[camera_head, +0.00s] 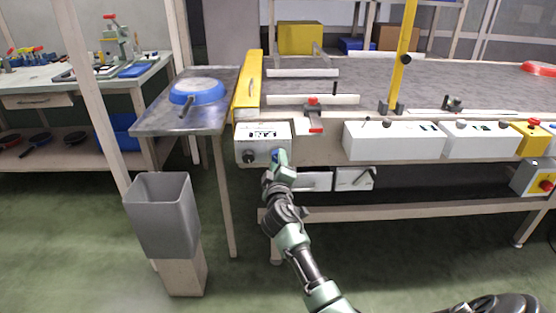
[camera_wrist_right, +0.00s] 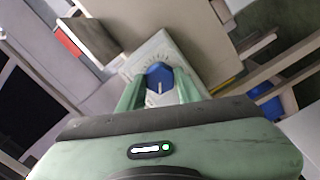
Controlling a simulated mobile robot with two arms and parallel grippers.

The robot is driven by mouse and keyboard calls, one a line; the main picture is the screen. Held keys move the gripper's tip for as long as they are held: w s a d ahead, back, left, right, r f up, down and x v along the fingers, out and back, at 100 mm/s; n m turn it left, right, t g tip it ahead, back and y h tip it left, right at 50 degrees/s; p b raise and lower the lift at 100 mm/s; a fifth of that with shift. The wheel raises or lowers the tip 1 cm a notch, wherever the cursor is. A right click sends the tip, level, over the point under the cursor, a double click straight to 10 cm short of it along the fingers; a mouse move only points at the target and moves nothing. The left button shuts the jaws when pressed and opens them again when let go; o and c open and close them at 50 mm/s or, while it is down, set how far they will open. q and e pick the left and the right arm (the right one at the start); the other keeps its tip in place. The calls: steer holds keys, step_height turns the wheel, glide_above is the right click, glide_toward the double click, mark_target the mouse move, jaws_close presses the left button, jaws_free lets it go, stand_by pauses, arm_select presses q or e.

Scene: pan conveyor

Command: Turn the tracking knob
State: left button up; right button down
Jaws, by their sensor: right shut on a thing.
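The blue knob (camera_wrist_right: 159,74) sits on the front of a white control box (camera_head: 262,134) at the left end of the conveyor. It carries a white pointer line and has a scale of tick marks around it. My right gripper (camera_head: 278,156) is at this knob, and in the right wrist view its two green fingers (camera_wrist_right: 160,88) are shut on the knob from both sides. A dark knob (camera_head: 249,157) sits to its left on the same box. The box's label is too small to read. My left gripper is not in view.
A yellow guide (camera_head: 248,85) stands above the box at the belt's edge. A blue pan (camera_head: 197,92) lies on the metal side table (camera_head: 150,121). More white boxes (camera_head: 394,140) line the conveyor front.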

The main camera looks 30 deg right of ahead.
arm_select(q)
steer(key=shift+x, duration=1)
arm_select(e)
steer(key=shift+f+n, duration=0.1)
steer(key=shift+n, duration=0.6)
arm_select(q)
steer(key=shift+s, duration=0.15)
arm_select(e)
steer(key=c, duration=1)
jaws_free()
steer(key=shift+o, duration=0.2)
steer(key=shift+s, duration=0.1)
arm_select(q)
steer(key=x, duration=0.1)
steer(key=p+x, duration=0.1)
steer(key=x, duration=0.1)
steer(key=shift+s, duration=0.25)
arm_select(e)
steer(key=v, duration=0.7)
steer(key=shift+s+a, duration=0.25)
steer(key=shift+s, duration=0.05)
